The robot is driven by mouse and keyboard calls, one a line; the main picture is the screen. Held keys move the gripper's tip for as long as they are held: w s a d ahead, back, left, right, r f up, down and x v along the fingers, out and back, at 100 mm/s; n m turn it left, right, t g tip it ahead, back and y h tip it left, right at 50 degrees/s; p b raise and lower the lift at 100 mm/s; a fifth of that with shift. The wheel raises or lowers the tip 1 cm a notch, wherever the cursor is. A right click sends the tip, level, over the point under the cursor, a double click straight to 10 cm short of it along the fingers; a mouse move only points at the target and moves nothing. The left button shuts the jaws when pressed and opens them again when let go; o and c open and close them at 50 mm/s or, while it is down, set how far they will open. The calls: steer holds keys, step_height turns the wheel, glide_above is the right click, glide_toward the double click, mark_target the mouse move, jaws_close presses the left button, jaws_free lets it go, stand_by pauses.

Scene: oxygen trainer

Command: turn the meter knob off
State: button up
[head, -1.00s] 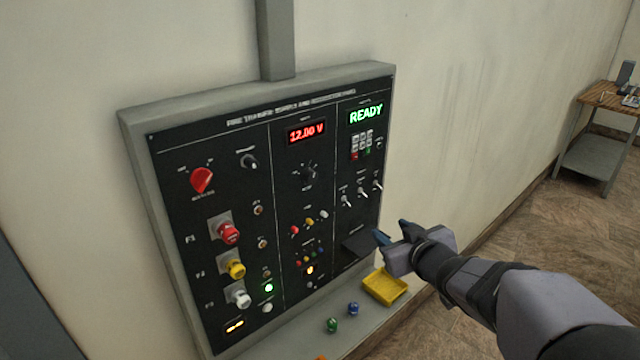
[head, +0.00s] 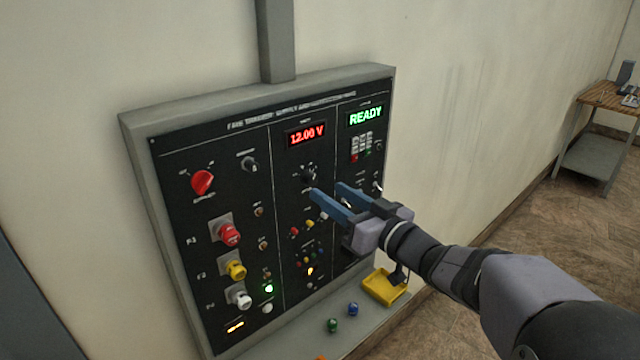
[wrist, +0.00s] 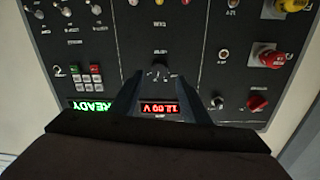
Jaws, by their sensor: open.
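The meter knob (head: 309,175) is a small black knob below the red 12.00 V display (head: 306,133) in the panel's middle column. In the upside-down wrist view the knob (wrist: 159,72) shows between and beyond my fingers, with the lit display (wrist: 159,107) nearer. My gripper (head: 326,188) is open, its two blue fingers pointing at the panel just below and right of the knob. Nothing is between the fingers, and they look apart from the knob. The knob's exact pointer setting is too small to read.
A red selector (head: 202,182) and another black knob (head: 249,163) are in the left column. Red, yellow and white plugs sit below them. Toggle switches at right are partly behind my gripper. A yellow tray (head: 384,287) and loose green and blue pieces lie on the ledge.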

mark_target(313, 181)
steer(key=shift+p+x, duration=0.65)
steer(key=shift+x, duration=1.8)
steer(key=c, duration=1.1)
steer(key=shift+o, duration=0.2)
